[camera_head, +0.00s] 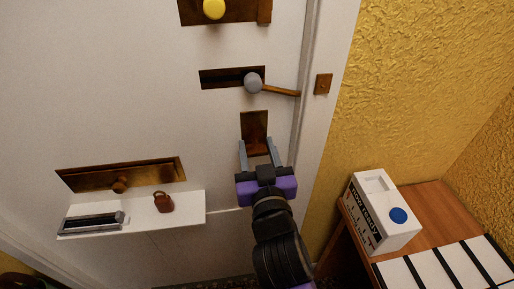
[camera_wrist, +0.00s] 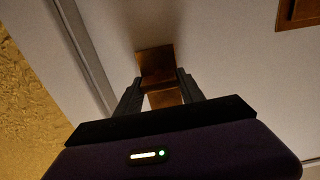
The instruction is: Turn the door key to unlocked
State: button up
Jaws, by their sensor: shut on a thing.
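A brown-brass lock plate (camera_head: 254,128) is on the white door, below the lever handle and near the door's right edge. It also shows in the wrist view (camera_wrist: 154,62). My gripper (camera_head: 258,150) is at the lower part of this plate, its two grey fingers pointing up at it. In the wrist view, a flat brass piece, seemingly the door key (camera_wrist: 164,99), sits between the fingers (camera_wrist: 160,90), and my gripper is shut on it. In the head view the key is hard to make out. Its turn angle and keyhole cannot be told.
A lever handle (camera_head: 253,83) and a yellow knob (camera_head: 214,9) are above. A white shelf (camera_head: 190,208) holding a small brown padlock-like item (camera_head: 164,202) is at left. A white box (camera_head: 382,232) stands on a wooden table (camera_head: 437,205) at right.

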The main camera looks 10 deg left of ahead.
jog(key=n+p, duration=0.2)
jog(key=n, duration=0.2)
jog(key=shift+a+r, duration=0.1)
jog(key=n+p, duration=0.2)
jog(key=n, duration=0.2)
jog(key=shift+a+n+p, duration=0.1)
jog(key=shift+n+p, duration=0.2)
jog(key=shift+p, duration=0.1)
jog(key=n+p, duration=0.2)
jog(key=n, duration=0.2)
jog(key=shift+s, duration=0.1)
jog(key=shift+a+f+n+p, duration=0.15)
jog(key=shift+n+p, duration=0.45)
jog(key=shift+n, duration=0.5)
jog(key=shift+d+f+n+p, duration=0.15)
jog(key=shift+n+p, duration=0.4)
jog(key=shift+n, duration=0.55)
jog(key=shift+a, duration=0.1)
jog(key=o, duration=1.4)
jog(key=shift+c, duration=0.2)
